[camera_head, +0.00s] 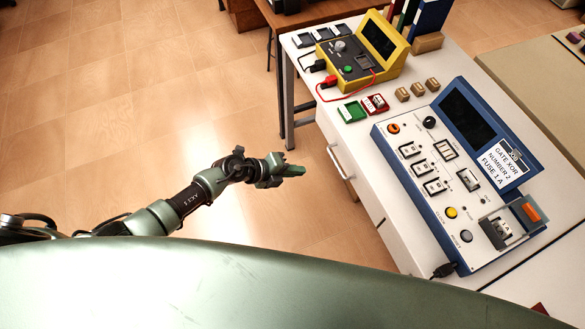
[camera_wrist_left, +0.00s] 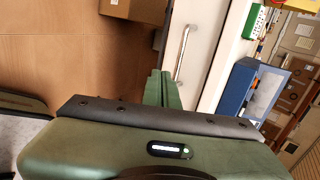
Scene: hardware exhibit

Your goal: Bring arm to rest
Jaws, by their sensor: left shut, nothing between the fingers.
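My left arm (camera_head: 185,200) reaches in from the left in the head view. Its gripper (camera_head: 294,171) is over the open floor, to the left of the white table and apart from it. The fingers are together with nothing between them. In the left wrist view the closed green fingers (camera_wrist_left: 162,88) point toward the side of the table with its metal handle. My right gripper is not in either view.
The white table (camera_head: 352,150) carries a blue test panel (camera_head: 440,215), a yellow meter (camera_head: 395,45), a green tray (camera_head: 351,112), a red tray (camera_head: 375,104) and small tan blocks (camera_head: 417,89). A drawer handle (camera_head: 338,160) faces my arm. The wooden floor (camera_head: 130,110) is clear.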

